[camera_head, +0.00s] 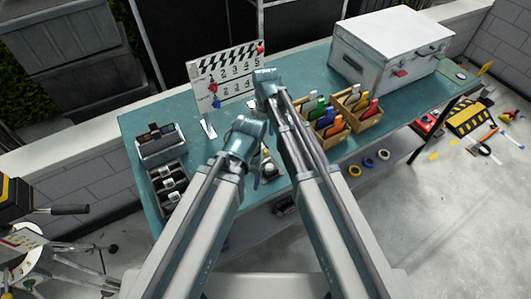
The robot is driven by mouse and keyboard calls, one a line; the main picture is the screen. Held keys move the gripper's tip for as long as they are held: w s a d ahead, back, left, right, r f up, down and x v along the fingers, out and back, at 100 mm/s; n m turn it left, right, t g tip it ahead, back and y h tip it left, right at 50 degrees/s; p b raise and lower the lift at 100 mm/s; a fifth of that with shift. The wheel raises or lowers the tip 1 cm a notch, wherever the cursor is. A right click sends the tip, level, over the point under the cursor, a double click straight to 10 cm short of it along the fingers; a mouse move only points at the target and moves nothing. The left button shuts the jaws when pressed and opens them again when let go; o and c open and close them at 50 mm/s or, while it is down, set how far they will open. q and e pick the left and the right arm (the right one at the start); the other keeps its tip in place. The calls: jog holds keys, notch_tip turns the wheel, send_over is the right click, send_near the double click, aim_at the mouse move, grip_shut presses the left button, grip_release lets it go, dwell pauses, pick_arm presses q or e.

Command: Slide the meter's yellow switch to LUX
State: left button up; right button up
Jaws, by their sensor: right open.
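A small device with a white dome (270,169), likely the meter, lies on the teal table between my two arms. My left arm partly covers it on its left side.
A clapperboard (224,74) stands at the back. Wooden trays of coloured clips (325,124) are right of my right arm, with a white case (391,52) beyond. Dark boxes (160,145) stand on the left. The table (140,118) has some bare room at the back left.

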aim_at(266, 151)
pick_arm(q)
notch_tip(266, 151, down, 9)
jog(key=b, duration=0.8)
jog(key=shift+f, duration=0.2)
pick_arm(e)
notch_tip(266, 151, down, 9)
jog(key=shift+f, duration=0.2)
grip_shut()
